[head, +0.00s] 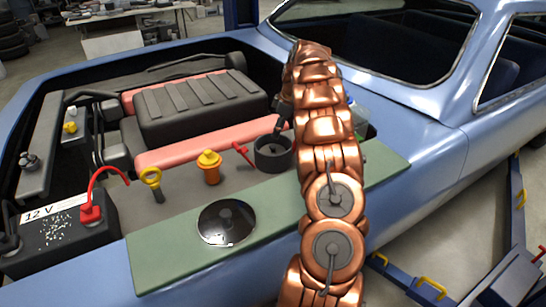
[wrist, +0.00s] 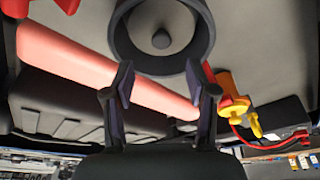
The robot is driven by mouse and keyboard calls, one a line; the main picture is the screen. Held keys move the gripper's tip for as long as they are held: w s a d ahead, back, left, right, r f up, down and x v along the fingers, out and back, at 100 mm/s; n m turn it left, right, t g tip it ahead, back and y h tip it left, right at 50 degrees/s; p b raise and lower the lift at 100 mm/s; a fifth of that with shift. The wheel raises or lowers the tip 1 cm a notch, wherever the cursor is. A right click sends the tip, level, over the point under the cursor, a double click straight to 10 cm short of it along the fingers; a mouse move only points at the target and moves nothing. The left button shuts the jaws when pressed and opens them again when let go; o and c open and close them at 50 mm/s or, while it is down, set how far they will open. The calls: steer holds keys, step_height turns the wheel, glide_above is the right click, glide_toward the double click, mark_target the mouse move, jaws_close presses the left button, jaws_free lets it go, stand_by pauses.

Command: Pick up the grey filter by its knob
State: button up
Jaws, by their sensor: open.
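The grey filter (wrist: 140,22) appears in the wrist view as a grey round face with a small knob (wrist: 162,40) at its middle. It sits inside a dark round housing (head: 272,165), whose ring-shaped rim also shows in the wrist view (wrist: 122,45). In the head view the inside of the housing is dark and the filter is hard to make out. My gripper (wrist: 158,76) is open and empty, its two fingertips spread near the housing's rim and apart from the knob. In the head view my gripper (head: 283,110) is just above the housing, partly hidden by my arm.
A shiny black lid (head: 215,235) lies on the green mat (head: 160,262) along the fender. A yellow-orange cap (head: 209,167), a yellow-ringed dipstick (head: 151,178) and a red handle (head: 243,153) stand near the housing. The battery (head: 62,235) is at left.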

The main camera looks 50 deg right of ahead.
mark_target(274, 146)
steer(key=shift+d+f, duration=0.15)
steer(key=shift+f, duration=0.35)
steer(key=shift+a+p+x, duration=0.2)
steer(key=shift+p+x, duration=1.35)
steer(key=shift+x, duration=1.95)
steer(key=shift+s, duration=0.1)
steer(key=shift+c, duration=0.3)
jaws_close()
